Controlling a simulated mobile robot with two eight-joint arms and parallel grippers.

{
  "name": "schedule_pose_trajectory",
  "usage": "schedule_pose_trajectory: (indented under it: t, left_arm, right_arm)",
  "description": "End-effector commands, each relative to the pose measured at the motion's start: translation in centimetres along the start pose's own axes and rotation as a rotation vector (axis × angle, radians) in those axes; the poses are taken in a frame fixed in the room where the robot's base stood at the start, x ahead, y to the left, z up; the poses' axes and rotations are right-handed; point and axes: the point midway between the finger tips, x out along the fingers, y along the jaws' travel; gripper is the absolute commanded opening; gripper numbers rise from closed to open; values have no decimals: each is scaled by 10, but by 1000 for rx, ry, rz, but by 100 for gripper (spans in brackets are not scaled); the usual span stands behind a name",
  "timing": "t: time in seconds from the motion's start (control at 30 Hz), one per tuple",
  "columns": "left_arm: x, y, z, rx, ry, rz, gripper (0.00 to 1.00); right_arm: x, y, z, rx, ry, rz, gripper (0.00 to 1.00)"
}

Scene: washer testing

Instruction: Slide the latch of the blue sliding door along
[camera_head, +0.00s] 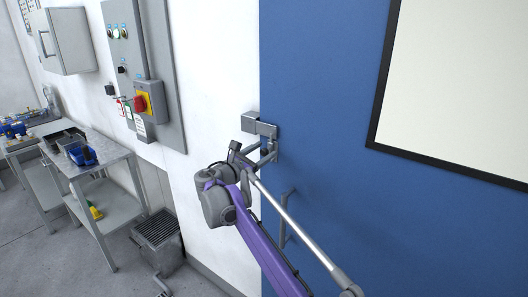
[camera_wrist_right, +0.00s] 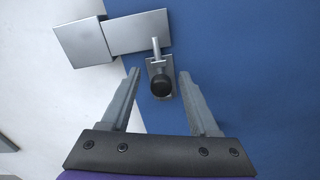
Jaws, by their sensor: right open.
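The blue sliding door (camera_head: 330,100) fills the right of the head view. Its grey metal latch (camera_head: 259,124) bridges the door's left edge and the white wall. In the right wrist view, the latch shows as a block and a flat bar (camera_wrist_right: 140,32), with a pin and a black round knob (camera_wrist_right: 161,85) below on a small plate. My right gripper (camera_head: 264,152) is open just under the latch. In the right wrist view its fingers (camera_wrist_right: 159,75) stand on either side of the knob, with gaps to both. My left gripper is out of view.
A grey vertical handle (camera_head: 285,218) is on the door below the latch, partly behind my right arm. A control panel with a red switch (camera_head: 141,103) hangs on the wall to the left. A metal side table (camera_head: 120,150) and a dark grated box (camera_head: 157,228) stand below.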

Motion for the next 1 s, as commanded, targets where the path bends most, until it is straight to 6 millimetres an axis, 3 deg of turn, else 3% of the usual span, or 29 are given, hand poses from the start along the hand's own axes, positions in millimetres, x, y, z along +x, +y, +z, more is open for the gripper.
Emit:
schedule_pose_trajectory:
  t: [0.3, 0.5, 1.0]
  left_arm:
    - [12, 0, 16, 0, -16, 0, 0]
    - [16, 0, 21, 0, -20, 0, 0]
    - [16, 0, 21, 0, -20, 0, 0]
  right_arm:
    - [-64, 0, -4, -1, 4, 4, 61]
    - [-92, 0, -2, -1, 2, 3, 61]
    - [-97, -5, 0, 12, 10, -6, 61]
